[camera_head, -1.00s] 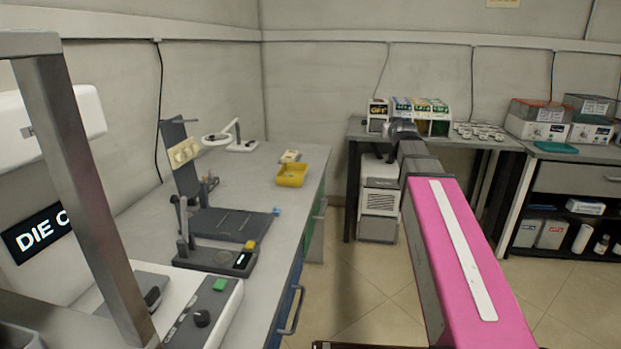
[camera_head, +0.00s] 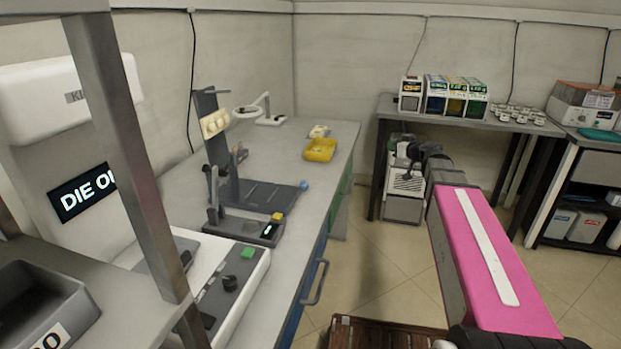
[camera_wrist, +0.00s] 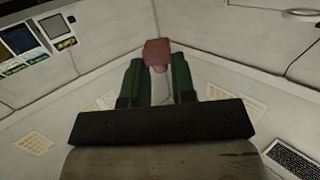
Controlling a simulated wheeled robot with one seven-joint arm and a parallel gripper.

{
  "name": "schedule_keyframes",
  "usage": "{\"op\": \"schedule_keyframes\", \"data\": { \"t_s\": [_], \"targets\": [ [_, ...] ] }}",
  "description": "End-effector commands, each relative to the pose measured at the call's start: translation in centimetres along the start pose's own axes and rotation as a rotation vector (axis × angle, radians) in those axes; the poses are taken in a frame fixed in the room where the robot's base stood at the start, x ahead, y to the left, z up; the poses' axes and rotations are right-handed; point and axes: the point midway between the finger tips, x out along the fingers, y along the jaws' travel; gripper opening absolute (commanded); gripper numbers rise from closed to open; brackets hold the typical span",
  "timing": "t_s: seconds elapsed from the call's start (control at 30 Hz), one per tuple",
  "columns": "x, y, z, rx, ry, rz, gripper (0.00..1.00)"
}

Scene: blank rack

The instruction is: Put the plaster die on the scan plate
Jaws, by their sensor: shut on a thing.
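In the wrist view my gripper (camera_wrist: 157,68) has two green fingers shut on a small pinkish-brown block (camera_wrist: 158,50), which juts beyond the fingertips. It looks like the plaster die, though its shape is only partly shown. In the head view my pink arm reaches away at the right, and neither the gripper nor the block can be made out there. A dark flat plate (camera_head: 262,196) with a tall upright stands on the left bench. I cannot tell whether this is the scan plate.
The grey bench (camera_head: 335,150) holds a yellow tray (camera_head: 320,150), a ring lamp (camera_head: 262,111) and a white machine with a green button (camera_head: 247,253). A grey shelf with a dark bin (camera_head: 40,305) stands near left. A back table (camera_head: 392,103) bears several boxes.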

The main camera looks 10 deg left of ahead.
Motion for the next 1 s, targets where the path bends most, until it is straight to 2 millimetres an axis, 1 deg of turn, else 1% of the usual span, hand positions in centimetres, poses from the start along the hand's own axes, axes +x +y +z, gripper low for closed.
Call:
{"op": "schedule_keyframes", "data": {
  "t_s": [0.03,0.2,0.4,0.57,0.7,0.83,1.0],
  "targets": [
    [0.3,-0.7,0.6,-0.010,0.000,-0.055,0.02],
    [0.8,-3.4,2.1,-0.052,0.000,-0.262,0.02],
    [0.9,-7.0,3.4,-0.111,0.000,-0.546,0.02],
    [0.4,-9.9,3.8,-0.162,0.001,-0.790,0.02],
    [-0.5,-12.1,3.8,-0.202,0.001,-0.986,0.02],
    [-1.4,-13.3,3.7,-0.229,0.000,-1.124,0.02],
    [-2.3,-14.1,3.5,-0.249,-0.001,-1.221,0.02]
  ]
}}
